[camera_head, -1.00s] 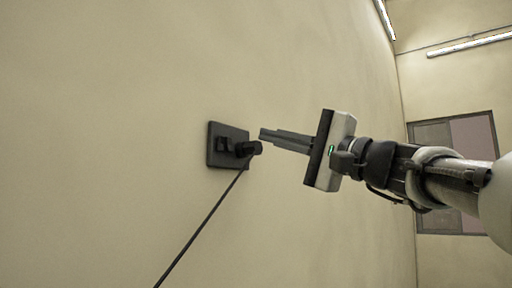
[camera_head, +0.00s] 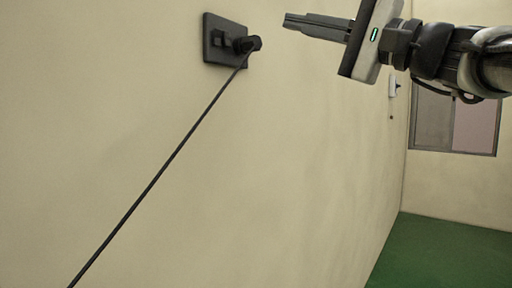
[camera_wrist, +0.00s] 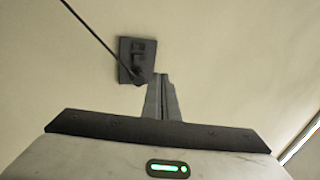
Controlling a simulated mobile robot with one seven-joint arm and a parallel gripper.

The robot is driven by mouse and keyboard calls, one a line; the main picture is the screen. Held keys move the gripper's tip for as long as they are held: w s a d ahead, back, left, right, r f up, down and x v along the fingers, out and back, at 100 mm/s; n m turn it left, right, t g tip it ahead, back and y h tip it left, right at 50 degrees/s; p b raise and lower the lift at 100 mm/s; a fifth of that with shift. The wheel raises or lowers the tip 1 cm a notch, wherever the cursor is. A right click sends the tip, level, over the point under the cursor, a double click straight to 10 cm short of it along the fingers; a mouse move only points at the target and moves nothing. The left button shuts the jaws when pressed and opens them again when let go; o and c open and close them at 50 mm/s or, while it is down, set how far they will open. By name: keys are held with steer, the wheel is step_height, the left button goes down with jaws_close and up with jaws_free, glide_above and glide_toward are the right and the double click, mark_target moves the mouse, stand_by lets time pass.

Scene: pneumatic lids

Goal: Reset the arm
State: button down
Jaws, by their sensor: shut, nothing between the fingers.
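My gripper (camera_head: 286,21) is at the top of the head view, to the right of a dark wall plate and apart from it. Its fingers are together and hold nothing. In the wrist view the fingers (camera_wrist: 161,77) point toward the wall, just right of the plate's lower edge. The dark wall plate (camera_head: 212,50) is fixed to the beige wall and also shows in the wrist view (camera_wrist: 124,62). A black plug (camera_head: 247,44) sits on the plate's right part, with a black cable (camera_head: 150,184) running down to the lower left.
The beige wall (camera_head: 290,180) runs along the left. A window (camera_head: 455,120) is in the far wall at right. A small white fixture (camera_head: 393,86) is on the wall further along. Green floor (camera_head: 440,255) shows clear at lower right.

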steer(key=s+a+f+n+g+h+p, duration=0.1)
steer(key=s+f+g+h, duration=0.15)
steer(key=f, duration=0.65)
steer(key=s+a+f+g+h, duration=0.1)
steer(key=s+a+f+h, duration=0.15)
steer(key=f, duration=0.75)
steer(key=s+a+f+n+g+h+p, duration=0.15)
steer(key=f+h, duration=0.25)
steer(key=f, duration=0.5)
steer(key=s+d+f+n+g+h, duration=0.1)
steer(key=s+d+f+h, duration=0.1)
steer(key=f, duration=0.4)
steer(key=s+d+f+n+g+h, duration=0.1)
steer(key=s+d+f+n+h, duration=0.1)
steer(key=s+d+f+h, duration=0.1)
steer(key=s+d+f+n+h+p, duration=0.1)
steer(key=s+d+f, duration=0.4)
steer(key=f, duration=0.5)
steer(key=shift+d+n+g+h, duration=0.45)
steer(key=shift+n+h, duration=0.1)
steer(key=shift+h, duration=0.55)
